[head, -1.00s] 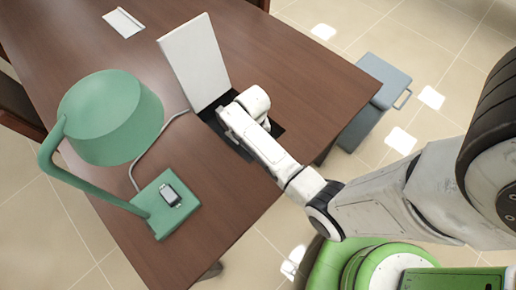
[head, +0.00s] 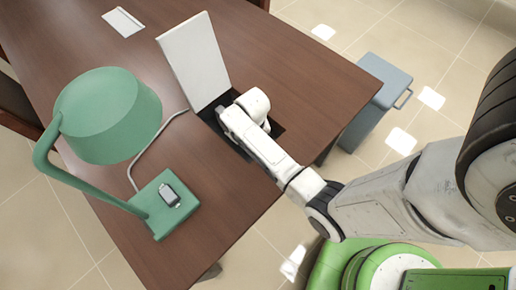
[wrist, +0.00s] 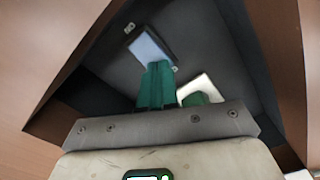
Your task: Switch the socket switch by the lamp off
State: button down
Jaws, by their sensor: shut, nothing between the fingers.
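The green lamp (head: 108,115) stands on the brown desk, with a small grey switch-like part (head: 170,195) on its base. Its pale cord (head: 150,150) runs to a dark recess (head: 226,128) in the desktop beside a raised white lid (head: 194,62). My arm reaches down into this recess. In the wrist view my gripper's green fingers (wrist: 157,68) are together and empty. Their tips are at the lower edge of a pale blue-grey rectangular plate (wrist: 150,46), possibly the switch; contact is unclear. A white plate (wrist: 195,87) with a green part (wrist: 197,99) is to the right, partly hidden.
The recess has dark walls and brown wooden edges (wrist: 292,70) close around my gripper. A white sheet or pad (head: 123,21) lies at the far left of the desk. A blue-grey bin (head: 378,95) stands on the tiled floor to the right.

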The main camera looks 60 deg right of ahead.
jog(key=shift+f, duration=0.25)
notch_tip(320, 180, up, 12)
jog(key=p, duration=0.9)
dwell(0.7)
dwell(0.5)
jog(key=s+a+n+b, duration=0.1)
jog(key=s+a, duration=0.1)
jog(key=s+a+n+b, duration=0.1)
jog(key=s+a+n, duration=0.1)
jog(key=s, duration=0.1)
jog(key=s+a+r+n+b, duration=0.1)
jog(key=s+a, duration=0.1)
jog(key=shift+s+a+n, duration=0.35)
jog(key=shift+n, duration=0.05)
jog(key=s+a+r+n+t+b, duration=0.1)
jog(key=s+a+r+n+b, duration=0.1)
jog(key=s, duration=0.4)
notch_tip(320, 180, up, 2)
jog(key=a+n, duration=0.1)
jog(key=a, duration=0.1)
jog(key=shift+a+n, duration=0.35)
jog(key=shift+n, duration=0.05)
